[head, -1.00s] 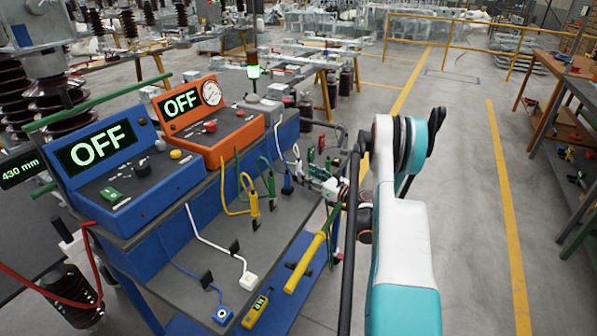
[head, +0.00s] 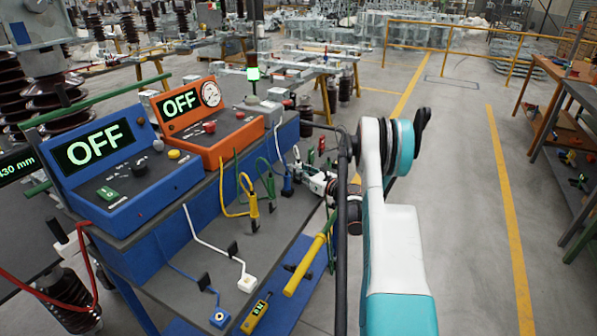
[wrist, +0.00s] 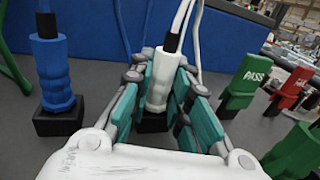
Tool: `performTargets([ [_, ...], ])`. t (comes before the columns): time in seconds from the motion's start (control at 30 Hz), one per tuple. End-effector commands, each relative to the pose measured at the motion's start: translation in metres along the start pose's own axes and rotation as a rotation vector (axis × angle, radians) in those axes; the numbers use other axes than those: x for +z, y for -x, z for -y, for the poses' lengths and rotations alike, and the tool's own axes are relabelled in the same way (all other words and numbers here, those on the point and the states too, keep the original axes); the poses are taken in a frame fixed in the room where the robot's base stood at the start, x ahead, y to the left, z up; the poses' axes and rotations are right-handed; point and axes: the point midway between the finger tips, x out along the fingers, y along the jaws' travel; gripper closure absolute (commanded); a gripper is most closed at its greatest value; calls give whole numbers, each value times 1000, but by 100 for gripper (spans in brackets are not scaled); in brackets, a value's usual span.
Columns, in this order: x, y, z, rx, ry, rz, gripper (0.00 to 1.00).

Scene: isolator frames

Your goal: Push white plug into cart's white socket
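The white plug (wrist: 161,78) stands upright in a small black holder on the cart top in the wrist view, its cable rising from the top. My gripper (wrist: 163,84) reaches around it, a teal-padded finger on either side. The fingers look open, and firm contact with the plug cannot be made out. In the head view my gripper (head: 316,181) is at the cart's far right edge and the plug is hard to tell apart there. The cart's white socket (head: 247,283) lies near the front edge, at the end of a white cable.
A blue plug (wrist: 52,75) stands left of my gripper. Green (wrist: 244,83) and red (wrist: 289,90) tags stand to its right. A yellow plug (head: 251,212) and a blue socket (head: 220,318) are on the cart (head: 190,262). A yellow-handled tool (head: 305,265) lies along its right side.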

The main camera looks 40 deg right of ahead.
Motion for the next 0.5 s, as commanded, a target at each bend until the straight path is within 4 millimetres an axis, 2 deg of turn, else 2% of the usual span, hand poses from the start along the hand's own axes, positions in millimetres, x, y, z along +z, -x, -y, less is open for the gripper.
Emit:
performTargets([
  [0.33, 1, 0, 0, 0, 0, 0, 100],
  [0.5, 10, 0, 0, 0, 0, 0, 100],
])
